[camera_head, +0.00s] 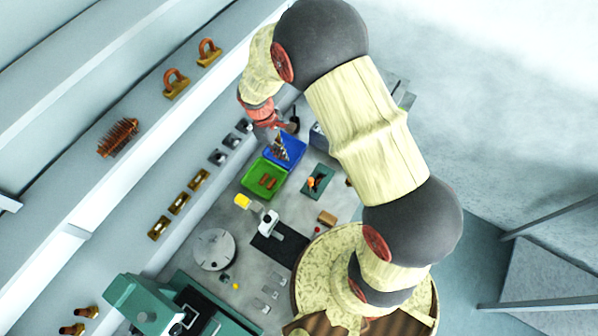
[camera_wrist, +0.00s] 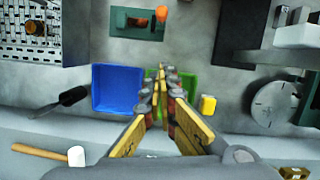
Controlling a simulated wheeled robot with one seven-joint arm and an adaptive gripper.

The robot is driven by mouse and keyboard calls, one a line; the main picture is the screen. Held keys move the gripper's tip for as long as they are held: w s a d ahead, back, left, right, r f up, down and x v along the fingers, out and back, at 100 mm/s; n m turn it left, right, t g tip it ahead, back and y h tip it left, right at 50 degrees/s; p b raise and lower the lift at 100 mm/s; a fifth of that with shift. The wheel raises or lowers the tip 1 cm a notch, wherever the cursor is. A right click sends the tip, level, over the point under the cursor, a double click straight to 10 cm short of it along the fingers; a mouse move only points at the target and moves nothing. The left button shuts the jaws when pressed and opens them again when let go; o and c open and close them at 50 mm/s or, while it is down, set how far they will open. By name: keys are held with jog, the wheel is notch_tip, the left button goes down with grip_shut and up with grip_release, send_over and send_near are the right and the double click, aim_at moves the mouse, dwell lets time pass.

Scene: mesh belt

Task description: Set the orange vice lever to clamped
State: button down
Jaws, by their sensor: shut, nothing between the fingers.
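The vice (camera_wrist: 128,22) is a small dark green fixture on the grey bench, at the top of the wrist view. Its orange lever (camera_wrist: 162,13) shows at the right end of it. In the head view the vice (camera_head: 325,186) lies right of the bins, with the orange lever (camera_head: 311,183) on it; its exact angle is too small to tell. My gripper (camera_wrist: 161,72) is shut and empty, above the blue and green bins and apart from the vice. In the head view my gripper (camera_head: 281,146) hangs over the blue bin.
A blue bin (camera_wrist: 118,73) and a green bin (camera_wrist: 189,78) stand side by side below my gripper. A black-handled tool (camera_wrist: 72,96) and a mallet (camera_wrist: 75,156) lie nearby. A yellow block (camera_wrist: 208,104) and a round grey disc (camera_wrist: 274,103) are to the right. Bare bench lies between bins and vice.

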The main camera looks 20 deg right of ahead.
jog(key=b, duration=0.6)
send_near(310, 187)
jog(key=w+a+f, duration=0.3)
jog(key=w+f, duration=0.2)
jog(key=s+d, duration=0.1)
jog(key=s+d+p, duration=0.1)
jog(key=shift+s+d+r, duration=0.15)
jog(key=shift+s+r, duration=0.2)
jog(key=shift+r, duration=0.05)
jog(key=shift+d, duration=0.1)
